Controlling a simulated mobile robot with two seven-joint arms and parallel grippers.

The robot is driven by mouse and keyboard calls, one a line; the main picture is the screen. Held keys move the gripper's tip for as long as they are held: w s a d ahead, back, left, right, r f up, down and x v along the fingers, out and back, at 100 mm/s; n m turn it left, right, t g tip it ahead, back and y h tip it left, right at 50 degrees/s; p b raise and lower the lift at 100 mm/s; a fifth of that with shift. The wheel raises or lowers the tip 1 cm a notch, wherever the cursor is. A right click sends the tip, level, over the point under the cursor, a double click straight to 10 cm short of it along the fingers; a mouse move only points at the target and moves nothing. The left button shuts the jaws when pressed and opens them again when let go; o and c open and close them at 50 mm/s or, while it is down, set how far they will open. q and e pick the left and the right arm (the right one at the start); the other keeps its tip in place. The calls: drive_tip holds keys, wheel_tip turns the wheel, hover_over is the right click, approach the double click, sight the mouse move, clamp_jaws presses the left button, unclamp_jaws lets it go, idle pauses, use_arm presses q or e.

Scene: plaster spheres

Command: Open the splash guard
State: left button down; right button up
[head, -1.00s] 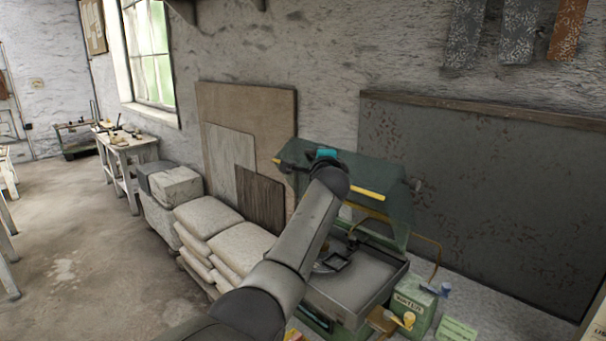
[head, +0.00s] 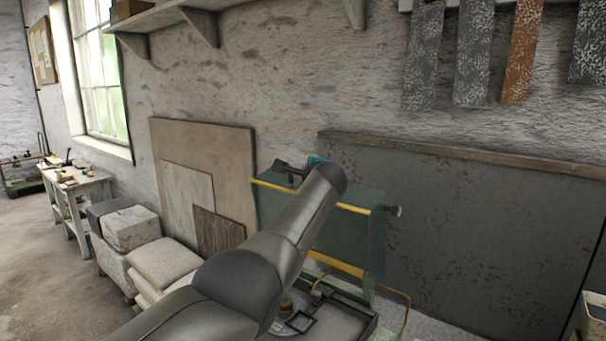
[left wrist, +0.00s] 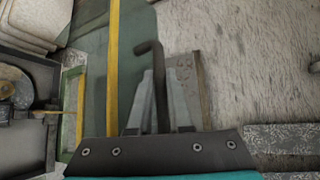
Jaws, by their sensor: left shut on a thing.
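The splash guard (head: 350,238) is a green, see-through panel with yellow edge strips. It stands steeply raised at the back of the green machine, in front of the dark board. In the left wrist view the guard (left wrist: 91,85) runs up the left side, with a long yellow strip. My left gripper (left wrist: 160,80) is shut on a dark, hooked handle (left wrist: 151,48) by the guard. In the head view my left arm reaches across the guard's upper edge and hides part of it and most of the gripper. My right gripper is in neither view.
The machine's grey tray (head: 340,325) lies below the guard, partly hidden by my arm. A dark board (head: 480,240) leans on the wall close behind, with flat panels (head: 165,140) to the left. Stacked sacks (head: 165,262) stand left of my arm. Free air lies above the guard.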

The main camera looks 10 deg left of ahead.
use_arm(q)
drive_tip(key=shift+w+f, duration=0.1)
drive_tip(key=shift+w, duration=0.1)
idle(0.4)
drive_tip(key=c, duration=0.8)
unclamp_jaws()
drive_tip(key=shift+c, duration=0.2)
drive_tip(key=shift+s+d, duration=0.1)
drive_tip(key=shift+d, duration=0.1)
